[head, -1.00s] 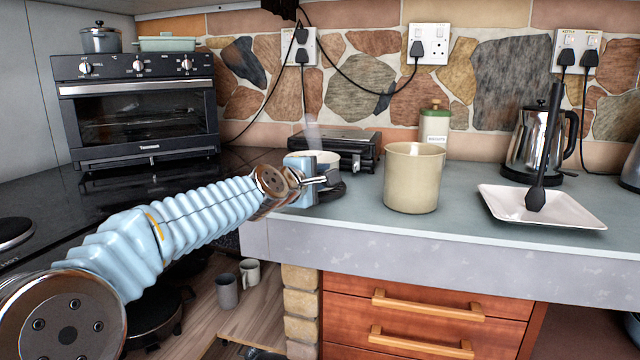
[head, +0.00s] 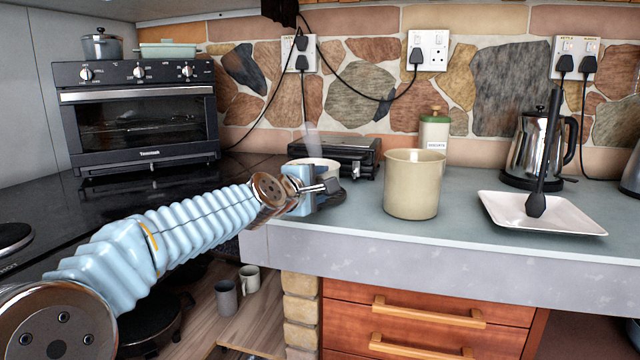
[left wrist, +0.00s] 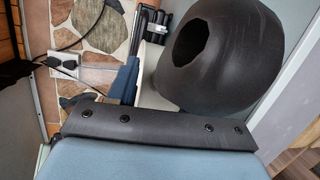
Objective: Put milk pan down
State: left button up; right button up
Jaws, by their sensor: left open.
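A white round vessel (head: 314,163), which may be the milk pan, stands on the worktop near its left end. A pale upright shape rises behind its rim, and its front is hidden by my left gripper. My left gripper (head: 328,190) is open, just in front of the vessel; I cannot tell whether they touch. In the left wrist view, a large dark rounded shape with an opening (left wrist: 222,55) fills the upper right, with a pale surface (left wrist: 150,78) partly hidden behind it. My right gripper is not in view.
A cream pot (head: 412,190) stands right of my gripper. A black grill appliance (head: 345,155) is behind. A white tray (head: 500,206) with a dark utensil and a kettle (head: 522,150) are farther right. The hob and oven (head: 140,115) are left. The worktop's front edge is close.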

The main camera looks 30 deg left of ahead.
pick_arm(q)
jog(key=s+r, duration=0.1)
jog(key=s, duration=1)
jog(key=shift+s+d+r, duration=0.15)
jog(key=shift+r, duration=0.15)
